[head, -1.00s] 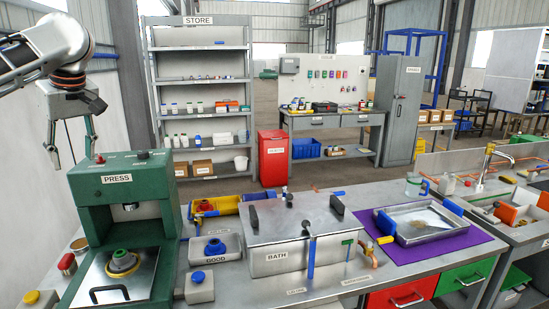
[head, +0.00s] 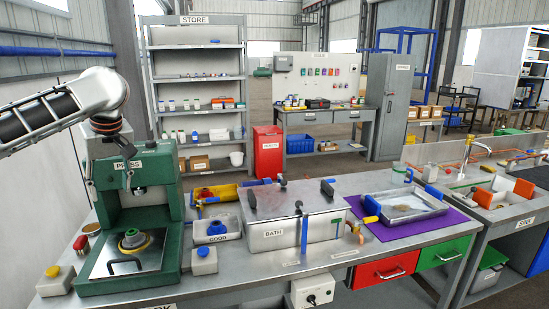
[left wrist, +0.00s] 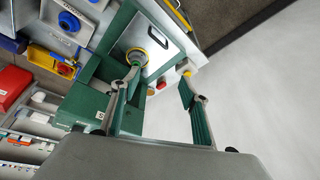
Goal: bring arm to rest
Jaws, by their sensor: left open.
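My left arm (head: 62,112) comes in from the left in the head view, raised at the bench's left end. My left gripper (head: 110,188) hangs from it with fingers down and apart, overlapping the green press (head: 152,161) in the picture. In the left wrist view the two fingers of the gripper (left wrist: 161,76) are spread wide with nothing between them. Beyond them the press (left wrist: 88,103) and its plate (left wrist: 158,28) show. I cannot tell the exact gap between gripper and press. My right gripper is not in view.
The bench holds a GOOD tray (head: 231,234), a BATH box (head: 270,241) and a metal tray (head: 425,213) on a purple mat (head: 385,234). Button boxes (head: 204,263) stand by the press. A pale wall is at the left. Open floor lies behind the bench.

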